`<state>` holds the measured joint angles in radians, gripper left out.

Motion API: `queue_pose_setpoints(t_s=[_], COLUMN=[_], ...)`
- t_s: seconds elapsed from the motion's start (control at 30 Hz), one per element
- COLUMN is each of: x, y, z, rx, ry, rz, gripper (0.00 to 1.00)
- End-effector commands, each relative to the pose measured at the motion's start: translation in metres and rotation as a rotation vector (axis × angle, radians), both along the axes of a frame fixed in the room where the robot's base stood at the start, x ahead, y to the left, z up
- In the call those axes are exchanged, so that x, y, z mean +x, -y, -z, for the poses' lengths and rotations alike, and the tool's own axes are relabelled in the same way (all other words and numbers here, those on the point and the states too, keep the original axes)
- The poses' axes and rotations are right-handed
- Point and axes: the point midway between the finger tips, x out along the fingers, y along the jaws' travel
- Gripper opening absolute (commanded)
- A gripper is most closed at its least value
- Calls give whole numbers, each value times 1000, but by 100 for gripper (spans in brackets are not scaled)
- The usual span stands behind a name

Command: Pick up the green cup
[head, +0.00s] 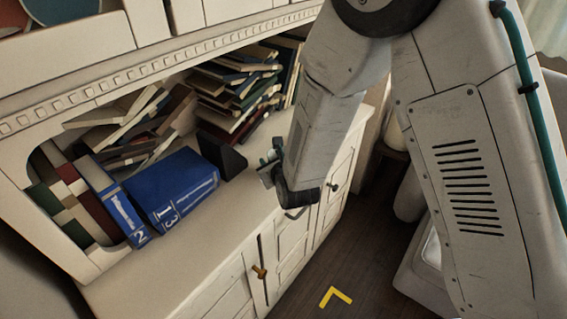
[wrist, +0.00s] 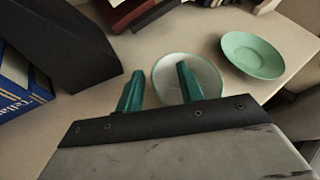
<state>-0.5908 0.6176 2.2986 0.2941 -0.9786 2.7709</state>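The green cup (wrist: 207,72) is in the wrist view, just beyond my gripper. I look down into its pale, whitish inside, ringed by a thin green rim. My gripper (wrist: 159,69) has two green fingers spread apart with nothing clearly held between them. The left finger is left of the cup; the right finger overlaps the cup's opening in the picture. I cannot tell whether that finger is inside the cup or above it, or whether it touches. In the head view my gripper (head: 268,165) is low over the cabinet top, and the cup cannot be made out.
A green saucer (wrist: 252,54) lies right of the cup, near the counter edge. A black wedge-shaped object (wrist: 62,45) stands to the left. Blue books (head: 172,190) and piled books (head: 240,85) fill the cabinet's back. The cabinet top (head: 205,240) is clear in front.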

Motion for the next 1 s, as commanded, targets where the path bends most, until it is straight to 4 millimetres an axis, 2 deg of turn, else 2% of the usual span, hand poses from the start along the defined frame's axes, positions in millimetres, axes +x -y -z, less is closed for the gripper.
queue_pose_setpoints(t_s=[0.27, 0.4, 0.77, 1.0], x=[3, 3, 3, 3], y=[-1, -1, -1, -2], z=[2, 1, 1, -11], rx=[-1, -1, -1, 0], ry=[-1, -1, -1, 1], rz=[-1, -1, -1, -2], gripper=[38, 0, 0, 0])
